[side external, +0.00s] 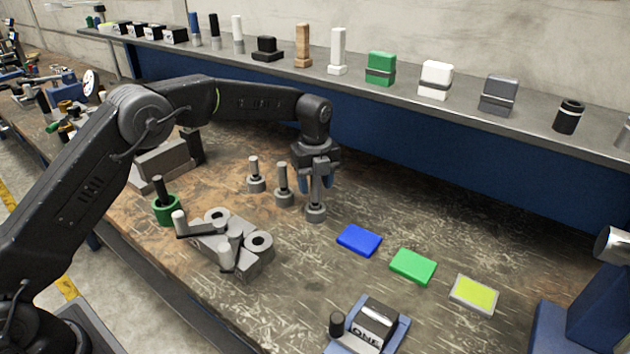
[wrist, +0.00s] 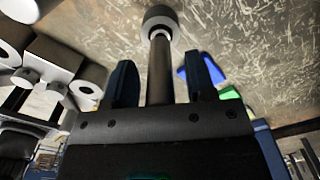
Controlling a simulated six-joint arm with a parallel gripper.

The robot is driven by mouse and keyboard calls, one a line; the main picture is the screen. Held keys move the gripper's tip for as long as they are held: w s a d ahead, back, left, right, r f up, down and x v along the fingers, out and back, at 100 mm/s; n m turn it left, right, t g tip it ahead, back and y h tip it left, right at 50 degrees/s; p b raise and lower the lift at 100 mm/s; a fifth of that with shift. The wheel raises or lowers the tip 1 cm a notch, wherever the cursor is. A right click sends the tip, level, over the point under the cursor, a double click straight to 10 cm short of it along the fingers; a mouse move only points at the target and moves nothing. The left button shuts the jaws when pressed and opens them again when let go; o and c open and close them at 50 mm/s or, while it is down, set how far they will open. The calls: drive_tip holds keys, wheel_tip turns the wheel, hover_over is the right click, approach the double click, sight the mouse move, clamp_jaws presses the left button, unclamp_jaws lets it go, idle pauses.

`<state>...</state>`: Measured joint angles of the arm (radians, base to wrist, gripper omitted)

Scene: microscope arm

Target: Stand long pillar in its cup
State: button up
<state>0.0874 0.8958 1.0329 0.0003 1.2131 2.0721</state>
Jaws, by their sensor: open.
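The long pillar (side external: 315,198) is a grey rod standing upright in a round grey cup (side external: 316,213), the rightmost of three such sets. My gripper (side external: 315,187) points down over it, with one blue finger on each side of the rod. In the wrist view the pillar (wrist: 160,75) runs between the two open fingers (wrist: 162,62), with a gap on both sides. Its lower end meets the round grey cup (wrist: 160,17); how deep it sits is hidden. The pillar's top is hidden by my gripper in the side view.
Two shorter pillars in cups (side external: 283,190) (side external: 255,178) stand to the left. A grey block with round holes (side external: 240,250) and a green cup with a dark peg (side external: 166,210) stand further left. Blue (side external: 359,240), green (side external: 413,266) and yellow (side external: 474,294) pads lie to the right.

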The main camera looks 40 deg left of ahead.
wheel_tip(320, 180, up, 11)
drive_tip(key=shift+s+r, duration=0.1)
drive_tip(key=shift+r, duration=0.8)
drive_tip(key=s+a+r+n+t, duration=0.1)
drive_tip(key=s+a+r+n, duration=0.1)
drive_tip(key=s+r+n, duration=0.5)
drive_tip(key=s+a+r+n+t, duration=0.1)
drive_tip(key=s+r+n+t, duration=0.3)
drive_tip(key=s, duration=0.6)
drive_tip(key=s+a+f+n, duration=0.1)
drive_tip(key=s+f+n, duration=0.3)
drive_tip(key=s+n, duration=0.3)
drive_tip(key=s+a+f+n, duration=0.1)
drive_tip(key=s+f+n, duration=0.3)
drive_tip(key=s, duration=0.8)
drive_tip(key=n, duration=0.2)
drive_tip(key=shift+s+f+n+t, duration=0.3)
drive_tip(key=shift+n, duration=0.1)
